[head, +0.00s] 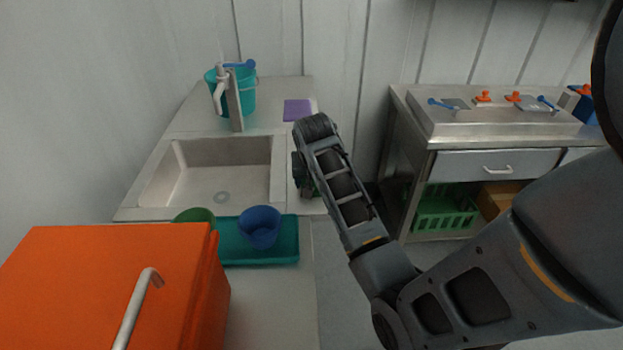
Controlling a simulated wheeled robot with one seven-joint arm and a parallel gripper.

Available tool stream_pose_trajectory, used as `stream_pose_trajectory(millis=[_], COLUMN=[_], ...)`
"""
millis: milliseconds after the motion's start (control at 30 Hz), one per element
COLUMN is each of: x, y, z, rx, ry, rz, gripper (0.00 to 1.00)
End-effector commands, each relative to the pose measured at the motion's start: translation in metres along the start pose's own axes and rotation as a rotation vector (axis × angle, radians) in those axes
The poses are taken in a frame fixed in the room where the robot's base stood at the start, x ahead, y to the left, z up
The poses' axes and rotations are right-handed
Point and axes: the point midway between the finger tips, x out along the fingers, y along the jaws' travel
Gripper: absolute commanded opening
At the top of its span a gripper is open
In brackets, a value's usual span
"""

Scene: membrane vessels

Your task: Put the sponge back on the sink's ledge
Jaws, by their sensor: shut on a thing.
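The sink (213,180) is a pale basin set in a counter at the left, with a drain in its floor and a grey faucet post (234,105) behind it. My gripper (305,186) points down over the ledge (305,206) at the sink's right side. My own wrist hides most of it. A small bit of green (314,191) shows at its fingers, and I take this for the sponge, held shut in the jaws. I cannot tell whether it touches the ledge. A flat purple piece (297,110) lies on the counter behind the sink's right corner.
A teal bucket (246,92) stands behind the sink. A teal tray (285,250) with a blue cup (260,227) and a green cup (196,215) lies in front. An orange box (110,285) fills the lower left. A steel counter (400,150) stands right, across a gap.

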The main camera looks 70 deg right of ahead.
Motion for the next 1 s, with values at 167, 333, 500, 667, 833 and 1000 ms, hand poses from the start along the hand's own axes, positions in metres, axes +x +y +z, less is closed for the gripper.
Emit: stream_pose_trajectory(millis=[167,333,500,667,833,1000], x=[0.001,0.001,0.000,-0.009,-0.038,-0.074], y=[0.000,0.000,0.000,-0.001,-0.001,-0.001], z=[0.000,0.000,0.000,-0.001,-0.001,-0.001], rx=[0.000,0.000,0.000,0.000,-0.001,0.000], ry=[0.000,0.000,0.000,0.002,0.004,0.004], rz=[0.000,0.000,0.000,-0.001,-0.002,-0.002], gripper=[0.76,0.87,0.87,0.87,0.87,0.87])
